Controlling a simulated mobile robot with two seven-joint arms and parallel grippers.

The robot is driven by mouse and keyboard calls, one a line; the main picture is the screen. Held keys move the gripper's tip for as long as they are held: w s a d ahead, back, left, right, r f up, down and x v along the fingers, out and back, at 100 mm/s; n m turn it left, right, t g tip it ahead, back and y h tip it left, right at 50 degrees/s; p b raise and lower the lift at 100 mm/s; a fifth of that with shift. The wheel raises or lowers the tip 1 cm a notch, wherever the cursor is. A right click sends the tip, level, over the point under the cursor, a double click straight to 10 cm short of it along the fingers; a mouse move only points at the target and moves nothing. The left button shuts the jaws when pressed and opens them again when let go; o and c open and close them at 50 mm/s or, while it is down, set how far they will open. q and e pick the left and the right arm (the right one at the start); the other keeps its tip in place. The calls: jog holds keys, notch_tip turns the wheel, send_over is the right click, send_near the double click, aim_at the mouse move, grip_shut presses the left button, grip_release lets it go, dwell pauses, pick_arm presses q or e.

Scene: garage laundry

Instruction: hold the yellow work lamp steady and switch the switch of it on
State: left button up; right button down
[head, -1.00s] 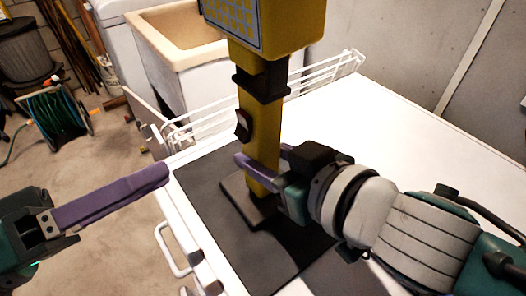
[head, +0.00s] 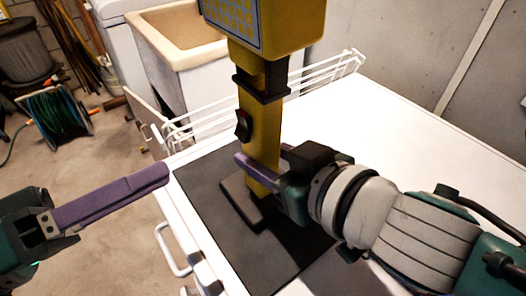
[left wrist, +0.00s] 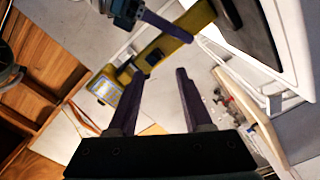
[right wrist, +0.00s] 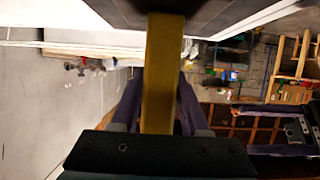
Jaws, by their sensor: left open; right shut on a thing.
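The yellow work lamp (head: 260,130) stands upright on its dark square base (head: 240,203), on a dark mat (head: 205,180). Its lamp head is at the top, cut off by the head view's edge. A black rocker switch (head: 243,125) is on the left-facing side of the post. My right gripper (head: 258,172) is shut on the post below the switch; the right wrist view shows the post (right wrist: 160,85) between its fingers. My left gripper (head: 165,174) is open and empty, left of the lamp and apart from it. The left wrist view shows the switch (left wrist: 153,57) beyond its fingers (left wrist: 156,74).
The mat lies on a white top (head: 400,130) with a white wire rack (head: 205,130) along its far-left edge. A white handle (head: 172,250) is on its front side. A beige sink (head: 175,35) stands behind. A green hose reel (head: 60,115) is on the floor at left.

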pick_arm(q)
jog(key=shift+c, duration=0.6)
jog(key=w+a+r+n+t+y, duration=0.1)
jog(key=a, duration=0.1)
jog(key=w+a+r+n+t+y, duration=0.1)
jog(key=w+a+n+t+y, duration=0.1)
jog(key=w+a+r+n+t+y, duration=0.1)
jog(key=w+a+r+t, duration=0.1)
jog(key=a, duration=0.1)
jog(key=shift+w+n, duration=0.15)
jog(key=shift+n, duration=0.15)
jog(key=c, duration=0.6)
jog(key=a+n+y, duration=0.1)
jog(key=a+y, duration=0.1)
jog(key=w+a+n+y, duration=0.1)
jog(key=a+n+y, duration=0.1)
jog(key=w+a+n+y, duration=0.1)
jog(key=a, duration=0.1)
jog(key=shift+r+n+y, duration=0.3)
jog(key=shift+n+y, duration=0.1)
grip_shut()
jog(key=s+d+r+m+g+h, duration=0.2)
jog(key=s+d+g+h, duration=0.3)
jog(key=s+d+g, duration=0.2)
jog(key=s+d, duration=0.2)
jog(key=shift+s+d+r+g+h, duration=0.15)
jog(key=shift+s+d+g+h, duration=0.2)
jog(key=shift+s+g+h, duration=0.05)
